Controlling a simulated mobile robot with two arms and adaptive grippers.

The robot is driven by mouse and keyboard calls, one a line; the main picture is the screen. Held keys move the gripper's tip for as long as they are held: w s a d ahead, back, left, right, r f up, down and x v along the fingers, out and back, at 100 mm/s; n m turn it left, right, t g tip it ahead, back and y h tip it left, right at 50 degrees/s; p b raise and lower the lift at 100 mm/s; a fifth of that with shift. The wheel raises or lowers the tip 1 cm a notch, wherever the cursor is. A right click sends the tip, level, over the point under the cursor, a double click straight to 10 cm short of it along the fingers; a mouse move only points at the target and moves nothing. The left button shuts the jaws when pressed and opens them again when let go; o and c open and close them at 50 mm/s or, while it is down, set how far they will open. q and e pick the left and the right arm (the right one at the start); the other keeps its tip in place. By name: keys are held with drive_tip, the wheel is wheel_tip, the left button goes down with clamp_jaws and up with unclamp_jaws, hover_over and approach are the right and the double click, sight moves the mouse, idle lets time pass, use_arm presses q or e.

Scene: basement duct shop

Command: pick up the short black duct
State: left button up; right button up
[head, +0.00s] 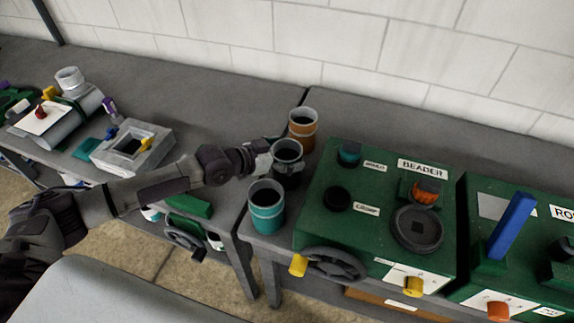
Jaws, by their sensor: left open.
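The short black duct (289,160) stands upright near the left end of the right-hand bench, with a grey rim and a dark open top. An orange-brown duct (303,130) stands just behind it and a teal duct (266,210) stands in front of it. My left gripper (276,158) reaches in from the left and is open at the black duct's left side. Its fingers partly overlap the duct in the picture, and I cannot tell whether they touch it. My right gripper is out of view.
A green machine labelled BEADER (375,215) stands close to the right of the ducts. A grey square fitting (132,152) is on the left bench (190,95). The bench behind my arm is mostly clear, up to the white block wall (330,40).

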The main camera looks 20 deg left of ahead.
use_arm(q)
drive_tip(key=shift+w+d, duration=0.1)
drive_tip(key=shift+c, duration=0.2)
drive_tip(key=shift+c, duration=1.2)
drive_tip(key=c, duration=1.3)
